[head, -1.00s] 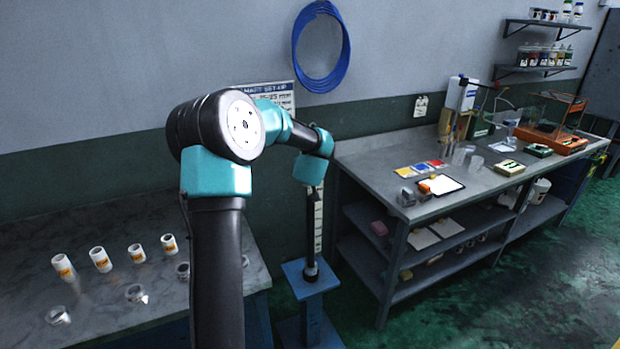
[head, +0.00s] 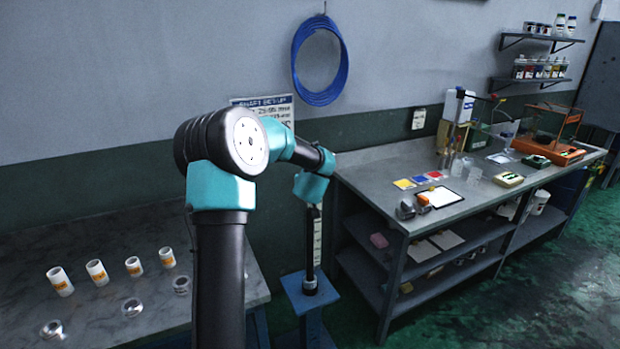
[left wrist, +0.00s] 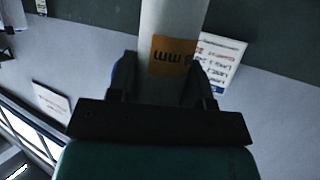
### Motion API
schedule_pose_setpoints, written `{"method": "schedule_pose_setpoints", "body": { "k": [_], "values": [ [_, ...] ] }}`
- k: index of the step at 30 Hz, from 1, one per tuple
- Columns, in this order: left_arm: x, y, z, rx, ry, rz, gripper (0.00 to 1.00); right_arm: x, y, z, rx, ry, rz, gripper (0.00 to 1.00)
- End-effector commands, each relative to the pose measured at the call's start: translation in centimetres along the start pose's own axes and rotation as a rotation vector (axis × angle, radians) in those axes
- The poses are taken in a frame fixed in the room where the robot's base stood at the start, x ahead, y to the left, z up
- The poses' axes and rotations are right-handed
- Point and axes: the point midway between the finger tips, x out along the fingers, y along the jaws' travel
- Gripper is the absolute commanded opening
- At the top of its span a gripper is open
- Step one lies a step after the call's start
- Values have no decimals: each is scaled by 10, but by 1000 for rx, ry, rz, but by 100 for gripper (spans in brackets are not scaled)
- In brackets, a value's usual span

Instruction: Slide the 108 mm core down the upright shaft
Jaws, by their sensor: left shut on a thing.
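In the left wrist view my left gripper (left wrist: 160,84) is shut on a white tube-shaped core (left wrist: 174,18). Its orange label (left wrist: 173,56) reads upside down and shows "8 mm"; the first digits are hidden. The dark upright shaft (head: 310,250) stands in the head view, directly below my teal wrist. In that view the held core and the fingers are hidden behind the wrist, so I cannot tell whether the core is around the shaft. My right gripper is in neither view.
The shaft stands on a blue pedestal (head: 310,300) between two benches. Several white cores (head: 96,272) with orange labels and metal pieces (head: 132,307) stand on the left bench (head: 110,235). The right bench (head: 375,173) carries a clipboard (head: 438,196) and other items.

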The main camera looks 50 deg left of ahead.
Motion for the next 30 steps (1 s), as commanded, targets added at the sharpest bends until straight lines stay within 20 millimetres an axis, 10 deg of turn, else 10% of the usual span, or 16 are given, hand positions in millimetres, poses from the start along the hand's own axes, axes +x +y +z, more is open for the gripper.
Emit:
{"method": "schedule_pose_setpoints", "body": {
  "k": [30],
  "values": [
    [21,0,52,1,-1,0,22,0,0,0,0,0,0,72]
  ]
}}
